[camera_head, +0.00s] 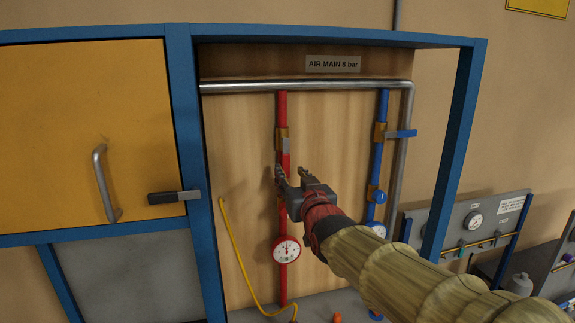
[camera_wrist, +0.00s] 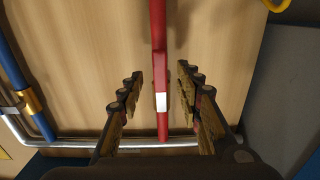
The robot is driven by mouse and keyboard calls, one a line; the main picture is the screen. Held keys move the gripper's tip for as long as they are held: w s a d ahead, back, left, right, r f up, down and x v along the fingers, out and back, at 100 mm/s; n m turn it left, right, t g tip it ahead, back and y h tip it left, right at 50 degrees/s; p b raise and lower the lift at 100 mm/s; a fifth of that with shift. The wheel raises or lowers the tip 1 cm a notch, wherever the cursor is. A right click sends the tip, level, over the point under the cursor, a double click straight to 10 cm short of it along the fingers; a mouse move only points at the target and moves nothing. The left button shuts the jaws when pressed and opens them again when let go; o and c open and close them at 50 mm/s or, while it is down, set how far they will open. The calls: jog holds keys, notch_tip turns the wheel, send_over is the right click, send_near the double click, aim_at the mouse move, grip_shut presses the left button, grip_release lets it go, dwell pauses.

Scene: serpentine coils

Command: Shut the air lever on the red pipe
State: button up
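The red pipe (camera_head: 283,210) runs upright inside the blue-framed bay and also shows in the wrist view (camera_wrist: 158,20). A brass valve (camera_head: 281,132) sits on its upper part. The red lever (camera_head: 287,160), with a pale grey part near the valve, appears to lie along the pipe, pointing down; the wrist view shows it (camera_wrist: 160,72) with its pale part. My gripper (camera_head: 290,171) is open and empty just below the valve. In the wrist view its fingers (camera_wrist: 160,78) stand either side of the lever, apart from it. My gripper partly hides the lever's lower end in the head view.
A blue pipe (camera_head: 380,165) with a sideways blue lever (camera_head: 402,134) stands to the right. A silver pipe (camera_head: 245,87) crosses above. A gauge (camera_head: 286,250) sits low on the red pipe. A yellow hose (camera_head: 238,255) hangs left. The blue frame post (camera_head: 195,130) bounds the bay.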

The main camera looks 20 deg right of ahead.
aim_at(287, 168)
jog(key=shift+w+p, duration=0.55)
jog(key=shift+w, duration=1.5)
jog(key=c, duration=0.3)
grip_shut()
